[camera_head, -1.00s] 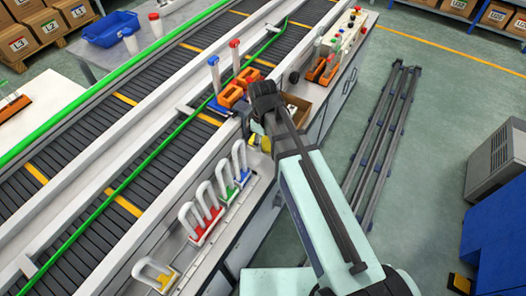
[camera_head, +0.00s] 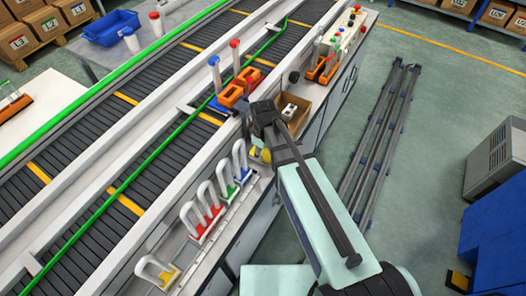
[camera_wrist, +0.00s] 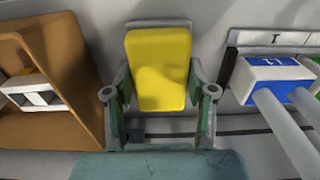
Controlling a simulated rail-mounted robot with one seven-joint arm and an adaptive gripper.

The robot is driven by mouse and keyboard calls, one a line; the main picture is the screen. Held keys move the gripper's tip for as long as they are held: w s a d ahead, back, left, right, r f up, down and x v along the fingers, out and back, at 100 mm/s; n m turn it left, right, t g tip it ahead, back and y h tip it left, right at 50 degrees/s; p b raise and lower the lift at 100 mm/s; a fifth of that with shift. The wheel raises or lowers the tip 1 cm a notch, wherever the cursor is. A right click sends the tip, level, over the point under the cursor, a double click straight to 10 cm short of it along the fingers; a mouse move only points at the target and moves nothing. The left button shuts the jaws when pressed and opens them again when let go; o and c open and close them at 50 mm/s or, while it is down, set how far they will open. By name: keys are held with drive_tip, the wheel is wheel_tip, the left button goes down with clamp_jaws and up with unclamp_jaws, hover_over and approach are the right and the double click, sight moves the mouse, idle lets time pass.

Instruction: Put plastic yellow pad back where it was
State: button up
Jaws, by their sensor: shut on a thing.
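The yellow pad (camera_wrist: 158,68) is between my gripper's two fingers (camera_wrist: 160,112) in the wrist view, with a finger against each side. Its broad yellow face shows, and its lower edge sits above the grey-green gripper body. In the head view my gripper (camera_head: 258,143) is over the bench beside the conveyor, and a bit of the yellow pad (camera_head: 265,155) shows below it. A light grey surface lies behind the pad in the wrist view; I cannot tell whether the pad touches it.
An open cardboard box (camera_wrist: 62,75) with a white block (camera_wrist: 35,92) inside is close on the left in the wrist view. A blue-and-white handled tool (camera_wrist: 272,80) is close on the right. Red handled tools (camera_head: 203,222) stand further along the bench. Orange clamps (camera_head: 232,95) are behind.

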sight(263, 152)
drive_tip(key=shift+f, duration=0.1)
drive_tip(key=o, duration=1.1)
wheel_tip(263, 152, up, 12)
drive_tip(key=b, duration=0.2)
drive_tip(key=shift+b, duration=0.3)
